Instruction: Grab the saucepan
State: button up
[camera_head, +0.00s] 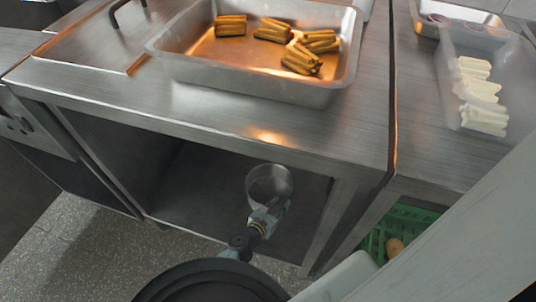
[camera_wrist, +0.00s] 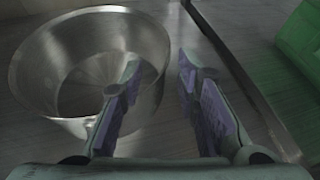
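The saucepan (camera_head: 268,174) is a round, shiny metal pan standing on the lower shelf under the steel counter. In the wrist view the saucepan (camera_wrist: 85,55) fills the left side, with its open top showing. My gripper (camera_wrist: 160,72) is open at the pan's right side. The left finger overlaps the pan's right wall in the picture, and the right finger is apart from it. Part of that wall shows between the fingers; I cannot tell whether the left finger is inside the rim. In the head view my gripper (camera_head: 268,210) reaches in just in front of the pan. No handle shows.
The counter (camera_head: 210,115) forms a low roof over the shelf (camera_head: 195,190). A metal tray (camera_head: 180,65) with browned food bundles stands on top. A green crate (camera_head: 400,225) is at the lower right and also shows in the wrist view (camera_wrist: 302,35). The shelf left of the pan is clear.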

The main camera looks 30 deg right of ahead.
aim_at(290, 194)
jog(key=x, duration=0.6)
jog(key=shift+s+d+r, duration=0.1)
jog(key=shift+s, duration=0.15)
grip_shut()
jog(key=shift+r, duration=0.1)
dwell(0.7)
